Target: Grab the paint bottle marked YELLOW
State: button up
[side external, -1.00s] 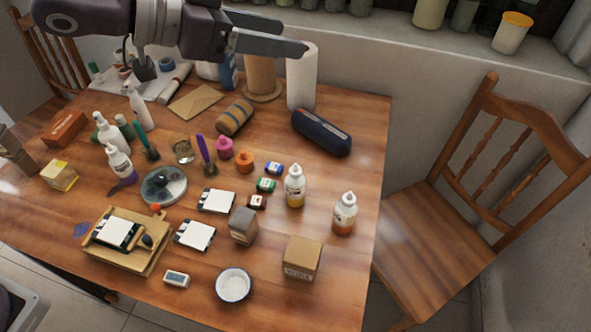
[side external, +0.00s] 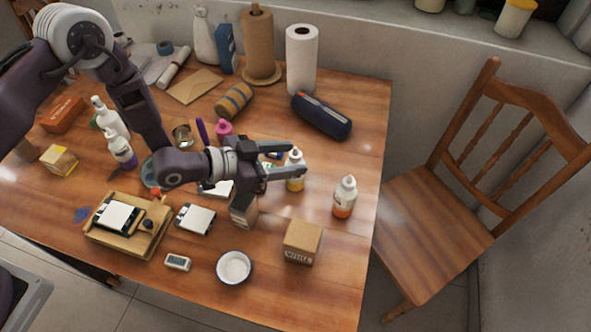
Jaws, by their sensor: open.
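A small white dropper bottle with yellow in its lower part (side external: 295,185) stands upright on the wooden table, right of centre. Its label is too small to read. My gripper (side external: 298,161) is open at this bottle, reaching in from the left, with its fingers pointing right. One finger crosses in front of the bottle's middle and the other ends near its top. I cannot tell whether either finger touches it. A similar bottle with orange contents (side external: 344,198) stands apart to the right.
A cardboard box (side external: 302,242), a grey box (side external: 243,212) and a white bowl (side external: 234,267) stand in front. A dark blue case (side external: 321,116) lies behind. A paper roll (side external: 301,60) stands at the back. My arm hides several small items at the table's middle.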

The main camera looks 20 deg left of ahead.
jog(key=x, duration=0.5)
jog(key=shift+w+f, duration=0.1)
jog(key=shift+f, duration=0.1)
grip_shut()
